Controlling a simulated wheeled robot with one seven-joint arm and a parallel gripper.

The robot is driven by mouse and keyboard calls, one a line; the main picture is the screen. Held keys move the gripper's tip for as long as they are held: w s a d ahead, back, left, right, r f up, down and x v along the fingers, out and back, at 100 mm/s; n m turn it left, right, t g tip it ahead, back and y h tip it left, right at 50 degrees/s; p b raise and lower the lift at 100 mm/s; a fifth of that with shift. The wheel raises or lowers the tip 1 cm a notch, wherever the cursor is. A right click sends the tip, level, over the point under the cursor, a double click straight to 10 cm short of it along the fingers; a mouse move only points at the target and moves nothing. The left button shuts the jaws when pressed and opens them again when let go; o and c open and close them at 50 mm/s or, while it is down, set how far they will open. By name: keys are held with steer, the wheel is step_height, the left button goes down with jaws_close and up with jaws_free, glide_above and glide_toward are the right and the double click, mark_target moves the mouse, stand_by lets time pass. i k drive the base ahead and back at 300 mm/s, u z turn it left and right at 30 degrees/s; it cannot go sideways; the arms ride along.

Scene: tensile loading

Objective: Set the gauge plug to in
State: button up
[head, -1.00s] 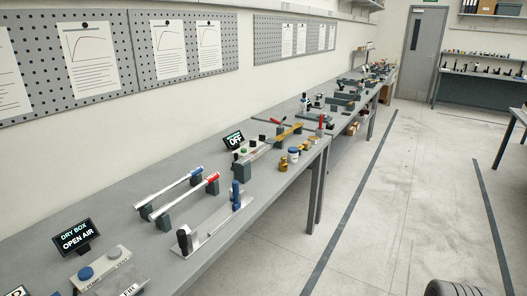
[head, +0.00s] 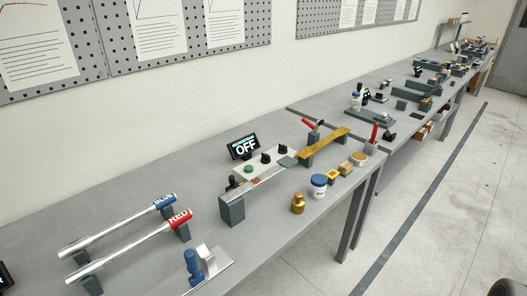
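I cannot tell for sure which part is the gauge plug; no label naming it is readable. A blue upright cylinder (head: 192,262) stands on a bright steel plate at the bottom of the head view. A control box (head: 262,165) with a green button and black knobs sits behind that bar. A screen reading OFF (head: 244,147) stands behind the box. My gripper is not in view.
A blue-and-white jar (head: 318,186), a brass weight (head: 298,203) and a yellow bar (head: 323,146) are on the grey bench.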

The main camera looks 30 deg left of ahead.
mark_target(233, 186)
steer(key=i, duration=0.75)
steer(key=u, duration=3.1)
steer(key=i, duration=0.5)
